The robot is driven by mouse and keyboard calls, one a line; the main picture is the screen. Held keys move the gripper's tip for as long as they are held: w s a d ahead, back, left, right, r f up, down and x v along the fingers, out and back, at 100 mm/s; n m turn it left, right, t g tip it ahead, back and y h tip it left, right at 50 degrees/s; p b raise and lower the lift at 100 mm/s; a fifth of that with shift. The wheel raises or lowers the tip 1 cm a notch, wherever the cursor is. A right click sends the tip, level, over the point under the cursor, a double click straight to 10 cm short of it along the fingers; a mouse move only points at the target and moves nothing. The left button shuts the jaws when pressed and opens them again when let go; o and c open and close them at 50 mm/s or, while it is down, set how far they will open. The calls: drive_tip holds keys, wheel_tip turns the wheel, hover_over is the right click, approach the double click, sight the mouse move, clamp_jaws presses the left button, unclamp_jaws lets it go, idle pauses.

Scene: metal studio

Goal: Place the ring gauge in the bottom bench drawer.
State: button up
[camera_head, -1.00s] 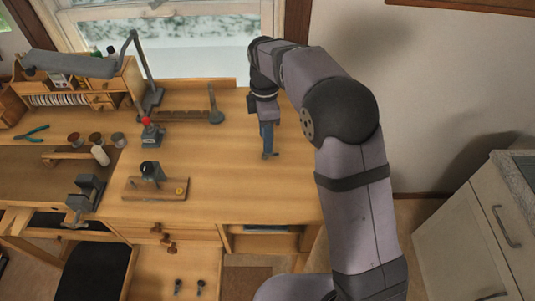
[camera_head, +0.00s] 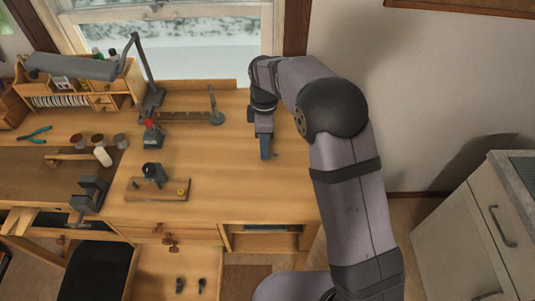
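My gripper (camera_head: 265,156) points down over the right part of the wooden bench top, close to its surface. Its fingers are small and seen from behind, so I cannot tell whether they are open or shut, or whether anything is between them. I cannot make out the ring gauge with certainty. A pulled-out lower bench drawer (camera_head: 160,268) shows at the bottom of the view, pale wood inside, with two small dark items (camera_head: 190,285) at its near part.
A wooden board (camera_head: 135,190) with a dark device and a small yellow piece stands left of my gripper. The bench top around my gripper is mostly clear.

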drive_tip(key=shift+f+p, duration=0.8)
drive_tip(key=shift+f, duration=1.15)
clamp_jaws()
drive_tip(key=shift+w+r, duration=0.1)
drive_tip(key=shift+r, duration=0.1)
wheel_tip(320, 180, up, 10)
drive_tip(key=b, duration=0.3)
drive_tip(key=shift+f+b, duration=0.15)
drive_tip(key=shift+b, duration=0.15)
